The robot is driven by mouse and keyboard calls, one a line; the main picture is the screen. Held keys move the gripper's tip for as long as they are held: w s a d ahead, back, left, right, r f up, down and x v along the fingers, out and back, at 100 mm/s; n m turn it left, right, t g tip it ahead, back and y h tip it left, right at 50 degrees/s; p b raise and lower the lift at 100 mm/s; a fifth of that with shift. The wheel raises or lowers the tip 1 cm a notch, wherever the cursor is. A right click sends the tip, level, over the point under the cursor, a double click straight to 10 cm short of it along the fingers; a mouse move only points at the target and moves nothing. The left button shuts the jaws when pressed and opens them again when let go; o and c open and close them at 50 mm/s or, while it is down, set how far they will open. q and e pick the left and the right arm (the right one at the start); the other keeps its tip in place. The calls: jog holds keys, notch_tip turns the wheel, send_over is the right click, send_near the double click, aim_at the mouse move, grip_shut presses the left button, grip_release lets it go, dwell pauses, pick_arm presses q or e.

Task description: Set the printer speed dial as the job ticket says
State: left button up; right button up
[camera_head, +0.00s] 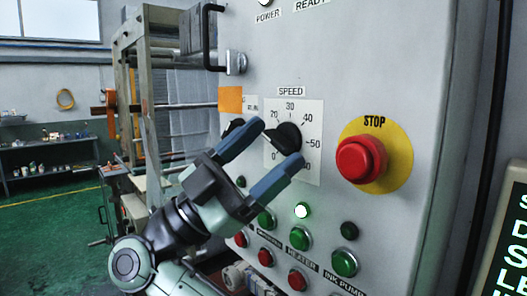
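The speed dial (288,136) is a black knob on a white scale plate (312,178) under a SPEED label. The numbers 0, 20, 30, 40 and 50 show around it; the left finger covers where 10 would be. I cannot clearly read where the knob points. I cannot identify a job ticket for certain.
A red STOP button (361,159) on a yellow disc sits right of the dial. Several green and red buttons, including a green one (300,238), lie below. An orange card (230,99) is at the panel's left edge. A dark lettered board (503,262) stands at far right, cut off.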

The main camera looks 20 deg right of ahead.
pick_arm(q)
jog(key=s+f+b, duration=0.2)
jog(key=shift+s+f, duration=0.15)
jog(key=shift+f, duration=0.15)
pick_arm(e)
jog(key=v, duration=1.3)
jog(key=shift+a+f, duration=0.15)
